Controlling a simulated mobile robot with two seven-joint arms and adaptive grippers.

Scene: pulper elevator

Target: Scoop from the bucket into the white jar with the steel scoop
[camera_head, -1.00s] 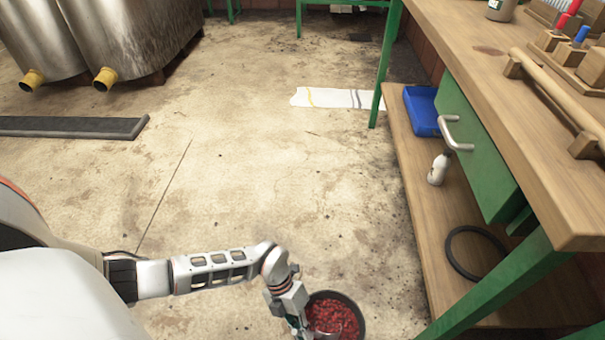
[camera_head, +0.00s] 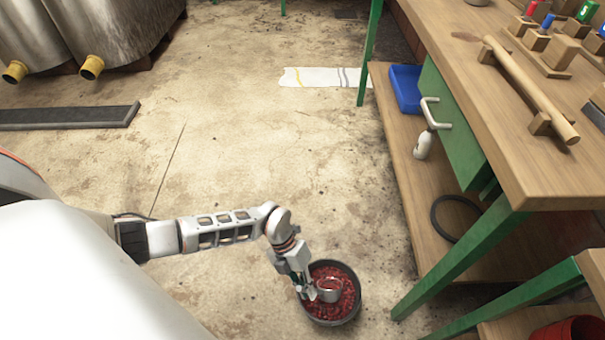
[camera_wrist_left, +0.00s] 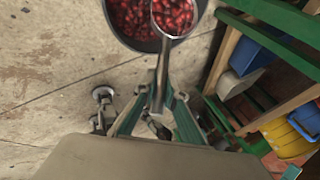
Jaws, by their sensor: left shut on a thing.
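My left gripper (camera_head: 306,288) is shut on the handle of the steel scoop (camera_head: 328,290), at the left side of the bucket. The dark round bucket (camera_head: 347,319) stands on the floor and holds many red coffee cherries. In the left wrist view, the scoop's handle (camera_wrist_left: 161,75) runs up from between the fingers (camera_wrist_left: 156,103), and its bowl is filled with red cherries. The bowl overlaps the bucket (camera_wrist_left: 130,43) there; I cannot tell its exact height over the cherries. I do not make out a white jar for certain. My right gripper is not in view.
A wooden workbench (camera_head: 480,90) with green legs stands on the right. Its lower shelf holds a blue tray (camera_head: 405,90), a small white bottle (camera_head: 423,145) and a black ring (camera_head: 440,222). A red container (camera_head: 572,331) is at the bottom right. The floor left of the bucket is clear.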

